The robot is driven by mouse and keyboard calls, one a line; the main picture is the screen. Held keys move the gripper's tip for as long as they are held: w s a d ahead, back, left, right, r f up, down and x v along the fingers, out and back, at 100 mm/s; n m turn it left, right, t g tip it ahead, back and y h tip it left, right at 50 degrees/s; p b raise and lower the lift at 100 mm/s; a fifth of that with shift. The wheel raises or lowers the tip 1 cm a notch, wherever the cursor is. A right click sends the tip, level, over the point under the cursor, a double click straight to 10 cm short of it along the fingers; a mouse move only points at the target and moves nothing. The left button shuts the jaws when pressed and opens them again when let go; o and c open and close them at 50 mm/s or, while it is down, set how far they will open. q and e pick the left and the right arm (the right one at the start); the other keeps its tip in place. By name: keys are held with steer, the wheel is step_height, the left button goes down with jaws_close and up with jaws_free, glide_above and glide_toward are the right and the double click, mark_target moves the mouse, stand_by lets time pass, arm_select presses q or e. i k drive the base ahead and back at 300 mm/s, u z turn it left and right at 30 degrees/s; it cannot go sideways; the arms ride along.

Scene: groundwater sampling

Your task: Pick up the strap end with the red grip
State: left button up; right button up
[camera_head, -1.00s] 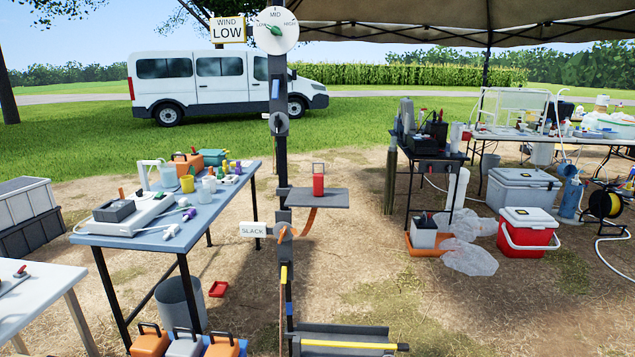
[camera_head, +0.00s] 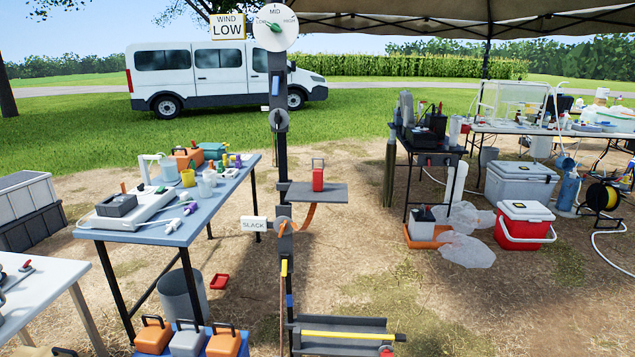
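The strap end with the red grip (camera_head: 318,180) stands upright on a small grey shelf (camera_head: 328,194) on the dark post. It has a thin metal loop on top. An orange strap (camera_head: 300,219) hangs under the shelf and runs to a round fitting on the post, beside a white sign reading SLACK (camera_head: 255,224). Neither of my grippers shows in the head view.
A blue-topped table (camera_head: 150,236) with instruments stands left of the post. A grey tray with a yellow bar (camera_head: 345,335) lies low at the post's foot. A red cooler (camera_head: 525,225) and dark table stand right. Bare ground lies between.

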mark_target(318, 173)
steer(key=u, duration=0.2)
steer(key=k, duration=0.3)
steer(key=z, duration=1.35)
steer(key=i, duration=1.95)
steer(key=u, duration=0.95)
steer(key=i, duration=1.1)
steer(key=u, duration=0.95)
